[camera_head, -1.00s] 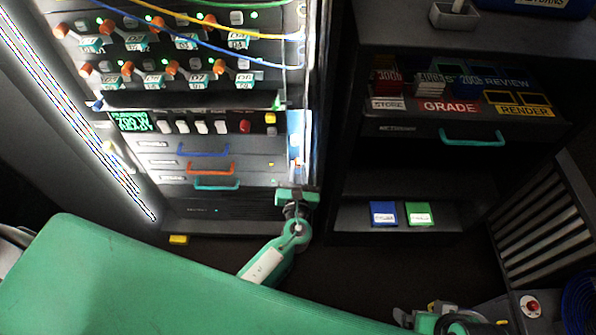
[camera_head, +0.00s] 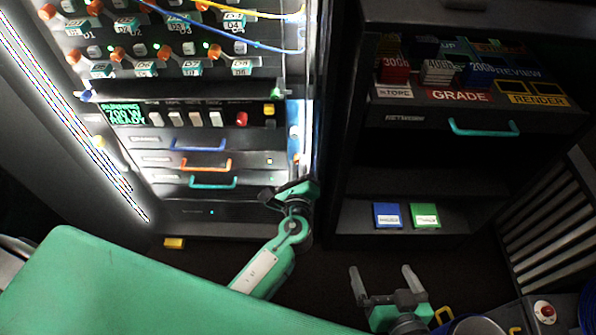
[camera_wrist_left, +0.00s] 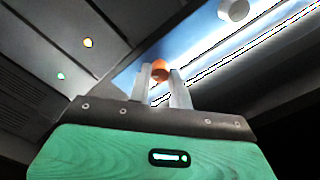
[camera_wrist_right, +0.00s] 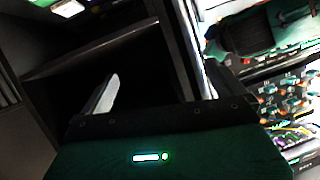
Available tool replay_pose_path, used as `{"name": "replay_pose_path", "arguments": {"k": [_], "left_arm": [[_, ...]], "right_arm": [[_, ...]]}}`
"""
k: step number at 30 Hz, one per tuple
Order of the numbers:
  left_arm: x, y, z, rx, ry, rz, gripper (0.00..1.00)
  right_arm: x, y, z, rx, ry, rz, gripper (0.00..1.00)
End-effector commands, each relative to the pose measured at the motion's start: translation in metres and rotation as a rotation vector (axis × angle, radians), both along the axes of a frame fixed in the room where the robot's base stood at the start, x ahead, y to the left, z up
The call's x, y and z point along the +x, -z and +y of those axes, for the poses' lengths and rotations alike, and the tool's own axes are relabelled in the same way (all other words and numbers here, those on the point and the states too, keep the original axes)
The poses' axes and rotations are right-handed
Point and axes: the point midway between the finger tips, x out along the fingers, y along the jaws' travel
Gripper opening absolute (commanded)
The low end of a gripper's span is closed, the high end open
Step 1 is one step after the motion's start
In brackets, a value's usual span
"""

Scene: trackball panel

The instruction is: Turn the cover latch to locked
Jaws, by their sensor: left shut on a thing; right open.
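My left gripper (camera_head: 297,172) is at the rack's right-hand post, beside a narrow blue-and-white panel (camera_head: 294,118). In the left wrist view its fingers (camera_wrist_left: 162,80) are shut on a small orange knob (camera_wrist_left: 159,70) on the blue panel. I cannot tell for sure that this knob is the cover latch, and its markings are hidden. A white round knob (camera_wrist_left: 234,12) sits farther along the same panel. My right gripper (camera_head: 382,272) is open and empty, well right of the rack and in front of the shelf. Its spread fingers (camera_wrist_right: 160,88) also show in the right wrist view.
The rack's drawers have blue (camera_head: 198,145), orange (camera_head: 206,165) and teal (camera_head: 213,182) handles. Cables hang across its upper knobs. A dark shelf (camera_head: 350,215) with blue and green boxes stands right. A green surface (camera_head: 130,290) fills the lower left.

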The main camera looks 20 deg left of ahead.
Motion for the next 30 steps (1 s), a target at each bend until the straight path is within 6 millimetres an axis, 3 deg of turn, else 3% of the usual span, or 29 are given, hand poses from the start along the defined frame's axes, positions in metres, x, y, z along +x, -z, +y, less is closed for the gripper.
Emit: {"name": "replay_pose_path", "arguments": {"k": [3, 9, 18, 24, 30], "left_arm": [[0.000, 0.004, 0.000, -0.106, -0.001, -0.032, 0.00], [0.000, 0.004, 0.000, -0.279, 0.000, -0.080, 0.00], [0.000, 0.003, 0.001, -0.476, -0.002, -0.137, 0.00], [0.000, 0.002, 0.000, -0.552, -0.001, -0.158, 0.00], [0.000, 0.002, 0.001, -0.587, -0.001, -0.169, 0.00]], "right_arm": [[0.000, -0.001, 0.012, 0.068, 0.002, -0.103, 1.00], [0.038, -0.071, -0.006, 0.144, 0.072, -0.455, 1.00], [0.044, -0.147, -0.028, 0.238, 0.136, -0.853, 1.00], [0.038, -0.175, -0.038, 0.277, 0.156, -1.010, 1.00], [0.033, -0.187, -0.042, 0.294, 0.164, -1.081, 1.00]]}}
